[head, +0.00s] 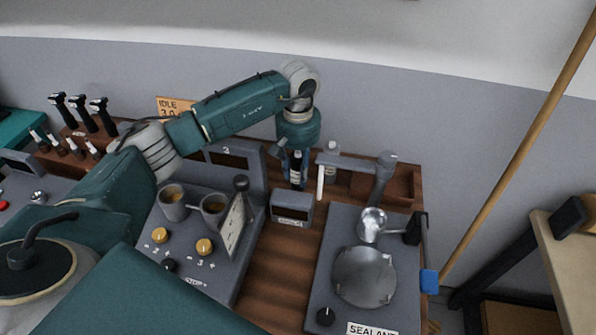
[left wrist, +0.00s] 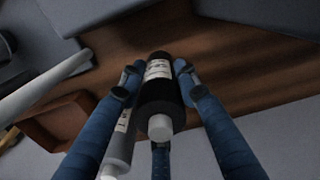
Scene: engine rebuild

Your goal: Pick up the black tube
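The black tube (head: 296,170) stands upright on the wooden bench near the wall, with a white label; in the left wrist view it shows as a black tube (left wrist: 158,95) with a white cap. My left gripper (head: 291,157) is above and around it, pointing down. In the left wrist view the blue fingers (left wrist: 157,82) lie on both sides of the tube, with a third finger below. They look open, with no clear grip on it. A grey tube (head: 331,158) with a label stands just to the right. My right gripper is not in view.
A grey sealant machine (head: 327,250) with a post and horizontal arm (head: 345,161) stands close on the right. A small grey box (head: 291,206) is in front of the tube. A grey console (head: 215,275) with cups is at left. A wooden tray (head: 403,185) lies behind the post.

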